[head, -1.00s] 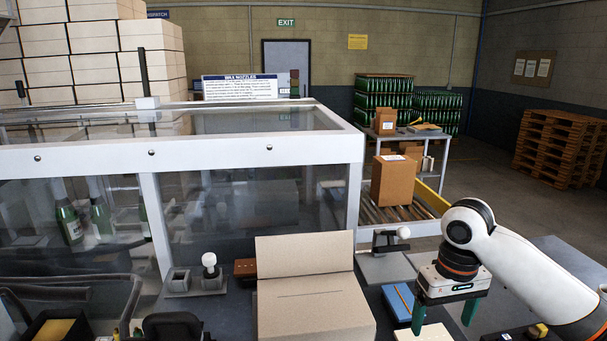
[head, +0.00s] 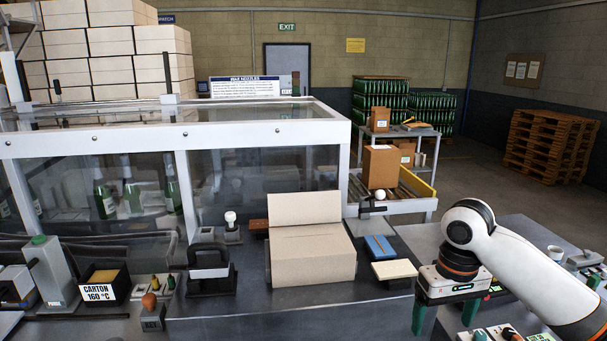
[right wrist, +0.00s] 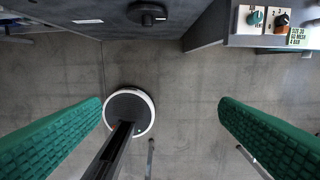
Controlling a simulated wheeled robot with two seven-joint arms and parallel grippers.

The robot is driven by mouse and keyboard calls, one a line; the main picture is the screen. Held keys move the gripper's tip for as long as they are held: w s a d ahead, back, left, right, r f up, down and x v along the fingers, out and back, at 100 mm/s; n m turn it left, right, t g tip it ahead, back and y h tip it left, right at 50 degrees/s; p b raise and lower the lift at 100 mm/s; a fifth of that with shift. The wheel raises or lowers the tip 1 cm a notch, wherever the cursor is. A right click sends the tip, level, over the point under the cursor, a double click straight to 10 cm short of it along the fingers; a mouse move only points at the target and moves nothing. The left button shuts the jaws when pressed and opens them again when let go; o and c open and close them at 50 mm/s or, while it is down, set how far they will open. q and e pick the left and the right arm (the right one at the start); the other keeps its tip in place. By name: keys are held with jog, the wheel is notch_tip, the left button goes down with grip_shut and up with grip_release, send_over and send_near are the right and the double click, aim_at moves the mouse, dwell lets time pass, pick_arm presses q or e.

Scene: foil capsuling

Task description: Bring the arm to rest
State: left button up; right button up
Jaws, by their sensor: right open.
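My right gripper (head: 445,317) hangs at the lower right in the head view, its green fingers pointing down in front of the bench edge. In the right wrist view its two green fingers (right wrist: 160,138) stand wide apart with nothing between them. Beneath them is the grey floor (right wrist: 180,75), with a round part and a dark bar that seem to be mine. My left gripper is not in view.
An open carton (head: 312,255) sits on the bench, with a blue book-like item (head: 379,248) and a pale block (head: 394,270) to its right. A glass-walled machine (head: 180,135) fills the left. Control knobs (right wrist: 268,19) lie at the wrist view's upper right.

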jog(key=w+a+f+m+t+y+b, duration=0.1)
jog(key=w+f+b, duration=0.15)
jog(key=f, duration=0.85)
jog(key=w+a+f+m+t+y+b, duration=0.1)
jog(key=w+f, duration=0.3)
jog(key=f, duration=0.7)
jog(key=s+d+f+b, duration=0.1)
jog(key=s+f, duration=0.2)
jog(key=f, duration=0.9)
jog(key=s+d+f+b, duration=0.1)
jog(key=s+f, duration=0.1)
jog(key=f, duration=1)
jog(key=s+d+f+n+h+b, duration=0.15)
jog(key=s+f+b, duration=0.25)
jog(key=s+f, duration=2.25)
pick_arm(q)
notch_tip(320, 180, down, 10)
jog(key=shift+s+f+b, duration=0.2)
jog(key=shift+b, duration=0.25)
pick_arm(e)
jog(key=s+a+f, duration=0.1)
jog(key=s, duration=0.8)
jog(key=s+a+f+n+g, duration=0.1)
jog(key=s+f, duration=0.1)
jog(key=s, duration=0.7)
jog(key=shift+s+a, duration=0.3)
jog(key=shift+a, duration=0.05)
jog(key=shift+h, duration=0.25)
